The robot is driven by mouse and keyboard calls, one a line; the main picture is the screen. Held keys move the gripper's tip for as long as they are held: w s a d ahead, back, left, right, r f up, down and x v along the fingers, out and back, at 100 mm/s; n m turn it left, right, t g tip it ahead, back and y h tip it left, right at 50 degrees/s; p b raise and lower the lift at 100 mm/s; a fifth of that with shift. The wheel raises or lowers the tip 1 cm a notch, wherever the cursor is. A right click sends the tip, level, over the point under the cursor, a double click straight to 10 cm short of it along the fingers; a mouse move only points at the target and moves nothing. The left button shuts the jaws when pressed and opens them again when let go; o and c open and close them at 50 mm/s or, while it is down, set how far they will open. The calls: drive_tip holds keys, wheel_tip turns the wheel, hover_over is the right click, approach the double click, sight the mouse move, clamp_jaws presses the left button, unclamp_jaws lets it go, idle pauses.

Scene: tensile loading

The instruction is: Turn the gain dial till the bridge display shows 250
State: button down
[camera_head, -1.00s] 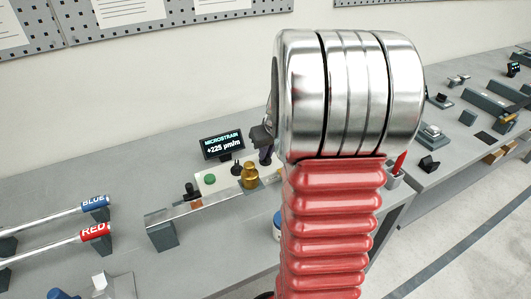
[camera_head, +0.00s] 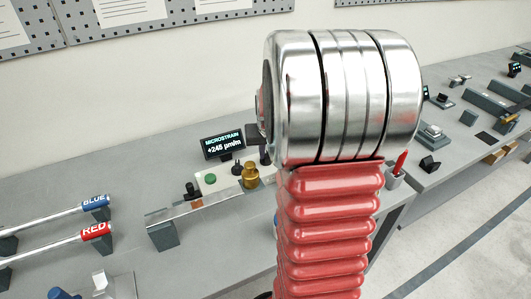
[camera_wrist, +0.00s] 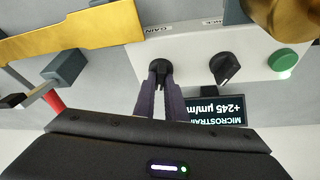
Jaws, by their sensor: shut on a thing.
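The bridge display (camera_head: 222,144) stands on the bench in the head view, headed MICROSTRAIN and reading +245 µm/m. It also shows upside down in the wrist view (camera_wrist: 216,110), reading +245. The gain dial (camera_wrist: 159,66) is a black knob on a pale panel, under the upside-down word GAIN. My gripper (camera_wrist: 160,88) is shut on this dial, with its two dark purple fingers on either side of it. In the head view my arm hides most of the gripper and the dial.
A second black knob (camera_wrist: 225,67) and a green button (camera_wrist: 283,59) sit beside the dial on the same panel. A brass weight (camera_head: 250,175) stands close by. Rods marked BLUE (camera_head: 95,203) and RED (camera_head: 95,232) lie at the left.

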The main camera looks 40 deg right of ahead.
drive_tip(key=shift+a+m, duration=0.1)
drive_tip(key=shift+m, duration=0.6)
drive_tip(key=c, duration=1.8)
unclamp_jaws()
drive_tip(key=shift+r+h, duration=0.1)
drive_tip(key=shift+h, duration=0.2)
drive_tip(key=v, duration=1.3)
drive_tip(key=shift+r, duration=0.25)
drive_tip(key=shift+w+a, duration=0.1)
